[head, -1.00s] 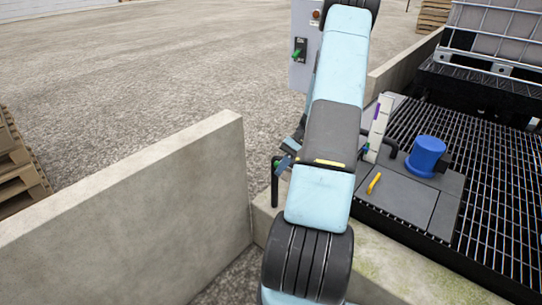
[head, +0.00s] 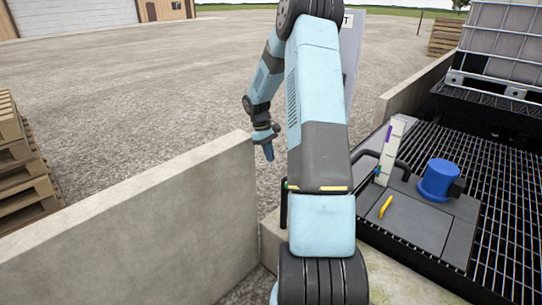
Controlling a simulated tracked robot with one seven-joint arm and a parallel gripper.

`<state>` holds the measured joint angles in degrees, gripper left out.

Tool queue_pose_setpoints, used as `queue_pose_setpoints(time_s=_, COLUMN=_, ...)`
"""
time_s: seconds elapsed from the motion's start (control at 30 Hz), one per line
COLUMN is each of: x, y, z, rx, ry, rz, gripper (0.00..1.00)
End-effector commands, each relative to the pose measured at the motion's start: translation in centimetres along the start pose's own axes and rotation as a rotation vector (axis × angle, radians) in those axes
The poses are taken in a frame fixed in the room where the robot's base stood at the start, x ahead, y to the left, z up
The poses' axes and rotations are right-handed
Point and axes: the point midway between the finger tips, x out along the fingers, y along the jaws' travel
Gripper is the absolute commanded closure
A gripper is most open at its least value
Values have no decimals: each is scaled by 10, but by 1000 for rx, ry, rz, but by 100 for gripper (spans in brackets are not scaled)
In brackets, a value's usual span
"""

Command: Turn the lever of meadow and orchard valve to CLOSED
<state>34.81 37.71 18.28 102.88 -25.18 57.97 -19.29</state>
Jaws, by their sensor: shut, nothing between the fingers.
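I cannot make out a valve marked meadow and orchard, or its lever. A small green piece (head: 285,184) tops a dark upright pipe just left of my arm, which hides most of what is around it. A yellow handle (head: 386,207) lies on a grey flat cover at the right. My gripper (head: 268,152) points down beyond the concrete wall's top edge, left of my arm. It is shut and empty, apart from the green piece and the yellow handle.
A low concrete wall (head: 150,200) runs across the left. A blue cylinder (head: 437,180) and a white marked strip (head: 391,150) stand by a black grating (head: 500,190). Pallets (head: 20,165) are stacked at far left. A grey panel (head: 351,45) is mostly behind my arm. Open gravel lies beyond.

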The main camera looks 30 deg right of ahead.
Motion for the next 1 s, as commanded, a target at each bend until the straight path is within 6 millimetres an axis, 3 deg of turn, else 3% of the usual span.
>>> queue_pose_setpoints(time_s=0.4, x=75, y=-1, z=1, rx=1, ry=-2, rz=-5, gripper=100)
queue_pose_setpoints(time_s=0.7, x=88, y=0, z=32, rx=3, ry=0, rz=-3, gripper=100)
queue_pose_setpoints(time_s=1.0, x=90, y=0, z=36, rx=3, ry=0, rz=-3, gripper=100)
